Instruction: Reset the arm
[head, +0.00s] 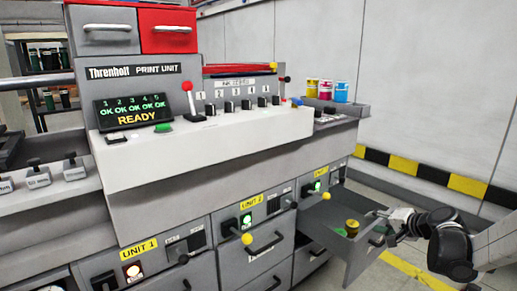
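My gripper (391,222) is at the lower right in the head view, at the right edge of an open drawer (363,262). Its fingers are small and dark here, and I cannot tell whether they are open or shut or whether they touch the drawer. My arm (455,243) reaches in from the right edge. A yellow-topped item (352,226) stands in the drawer, with a green item (378,240) beside it.
The print unit (210,140) fills the left and middle; its screen (133,113) reads READY. Yellow-knobbed levers (247,239) stick out from its front. Colored pots (326,90) stand on a ledge (345,108). A wall (430,80) with a striped band is behind. Floor shows at lower right.

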